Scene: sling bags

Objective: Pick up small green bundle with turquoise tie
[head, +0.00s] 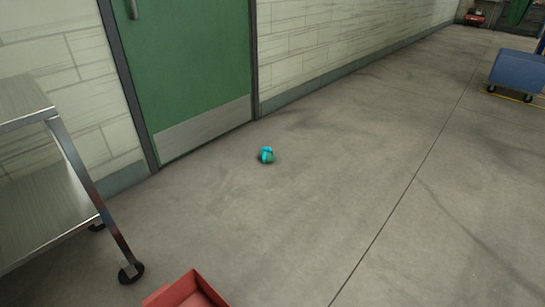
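The small green bundle with a turquoise tie (266,155) lies on the grey concrete floor near the middle of the head view, a short way out from the green door. The turquoise shows on its upper part and the green below. Nothing touches it apart from the floor. Neither of my grippers is in the head view.
A metal cart (75,160) on casters stands at the left. A red open bin (186,290) is at the bottom edge. A green door (190,70) is set in the block wall (330,35) behind. A blue wheeled cart (517,74) stands far right. The middle floor is clear.

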